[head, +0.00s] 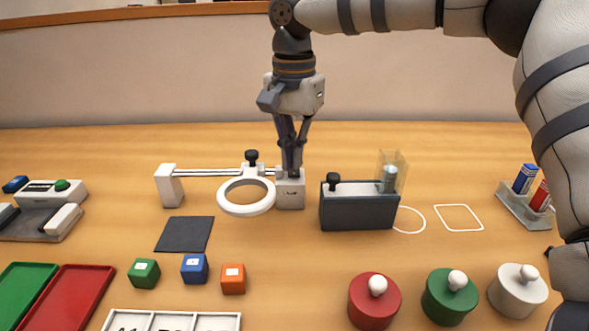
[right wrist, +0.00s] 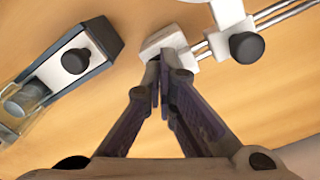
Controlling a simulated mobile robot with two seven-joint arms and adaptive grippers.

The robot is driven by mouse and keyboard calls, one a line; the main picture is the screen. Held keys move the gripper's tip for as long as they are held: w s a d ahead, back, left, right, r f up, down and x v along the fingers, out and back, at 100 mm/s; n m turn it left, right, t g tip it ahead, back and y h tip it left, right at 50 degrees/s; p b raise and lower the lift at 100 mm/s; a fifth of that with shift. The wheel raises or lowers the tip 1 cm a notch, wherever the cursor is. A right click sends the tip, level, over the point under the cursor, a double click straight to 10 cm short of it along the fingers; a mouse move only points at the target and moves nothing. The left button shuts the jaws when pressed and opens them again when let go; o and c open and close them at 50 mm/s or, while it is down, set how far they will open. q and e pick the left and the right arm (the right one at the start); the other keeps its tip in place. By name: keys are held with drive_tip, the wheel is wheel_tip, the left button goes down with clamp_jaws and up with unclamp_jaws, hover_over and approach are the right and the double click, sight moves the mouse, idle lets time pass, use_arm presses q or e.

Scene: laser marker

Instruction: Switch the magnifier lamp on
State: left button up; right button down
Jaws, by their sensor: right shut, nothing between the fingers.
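The magnifier lamp has a white ring (head: 246,196) on a double metal rail, with a black knob (head: 251,156) above the ring and white end blocks. The right-hand end block (head: 290,190) is directly below my right gripper (head: 291,172), which points down with fingers closed and empty. In the right wrist view the fingertips (right wrist: 160,65) overlap the white end block (right wrist: 165,42); whether they touch it cannot be told. The fingers hide part of the block's top, and no switch shows clearly. I cannot tell whether the lamp is lit. My left gripper is not in view.
A dark box (head: 358,208) with a black knob and clear cover stands just right of the lamp. A dark square mat (head: 184,234) lies in front. Green, blue and orange cubes (head: 233,279) and red, green and white knobbed cylinders (head: 374,302) stand nearer.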

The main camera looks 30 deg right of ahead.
sight(294, 173)
drive_tip(key=shift+f, duration=1.05)
idle(0.4)
drive_tip(key=shift+r+p, duration=0.45)
drive_tip(key=shift+r, duration=3.1)
